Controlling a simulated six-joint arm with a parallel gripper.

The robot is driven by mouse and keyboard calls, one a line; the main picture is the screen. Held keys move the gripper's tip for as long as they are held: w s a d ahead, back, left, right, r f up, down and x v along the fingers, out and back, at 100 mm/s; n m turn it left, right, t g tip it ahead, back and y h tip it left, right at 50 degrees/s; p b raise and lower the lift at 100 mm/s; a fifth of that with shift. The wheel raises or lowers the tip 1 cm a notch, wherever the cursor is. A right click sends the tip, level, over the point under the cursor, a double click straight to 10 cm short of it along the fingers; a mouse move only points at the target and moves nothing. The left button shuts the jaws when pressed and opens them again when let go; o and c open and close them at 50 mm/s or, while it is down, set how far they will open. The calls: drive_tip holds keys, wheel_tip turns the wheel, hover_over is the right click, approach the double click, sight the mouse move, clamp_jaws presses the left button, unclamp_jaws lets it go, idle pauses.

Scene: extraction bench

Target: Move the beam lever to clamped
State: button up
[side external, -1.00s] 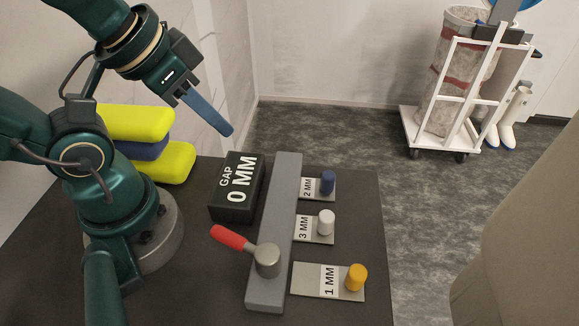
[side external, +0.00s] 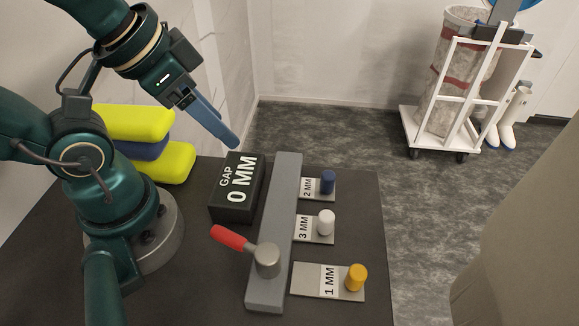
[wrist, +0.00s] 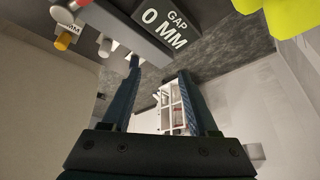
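The beam lever, with a red handle (side external: 230,238) on a round grey hub (side external: 267,260), sits near the front end of the long grey beam (side external: 281,205). Its handle points left and slightly toward the back. No clamped mark shows on it. My gripper (side external: 235,146) is up beyond the far end of the beam, well away from the lever and touching nothing. In the wrist view my gripper (wrist: 158,68) has its two fingers apart with nothing between them. The beam (wrist: 125,25) crosses the top of that view.
A black block (side external: 236,190) reading "GAP 0 MM" stands left of the beam. Plates marked 2 MM (side external: 310,187), 3 MM (side external: 306,228) and 1 MM (side external: 320,280), each with a knob, lie to its right. Yellow and blue pads (side external: 140,125) are stacked behind my arm.

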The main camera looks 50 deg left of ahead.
drive_tip(key=m, duration=0.2)
drive_tip(key=m+g, duration=0.7)
drive_tip(key=m, duration=0.3)
hover_over(230, 232)
drive_tip(key=w, duration=0.1)
drive_tip(key=shift+h, duration=0.4)
wheel_tip(230, 232, down, 5)
drive_tip(key=shift+a+r, duration=0.1)
drive_tip(key=shift+a, duration=0.05)
drive_tip(key=shift+s+f, duration=0.25)
drive_tip(key=shift+f, duration=0.95)
drive_tip(key=shift+s+f, duration=0.2)
drive_tip(key=shift+f, duration=0.95)
clamp_jaws()
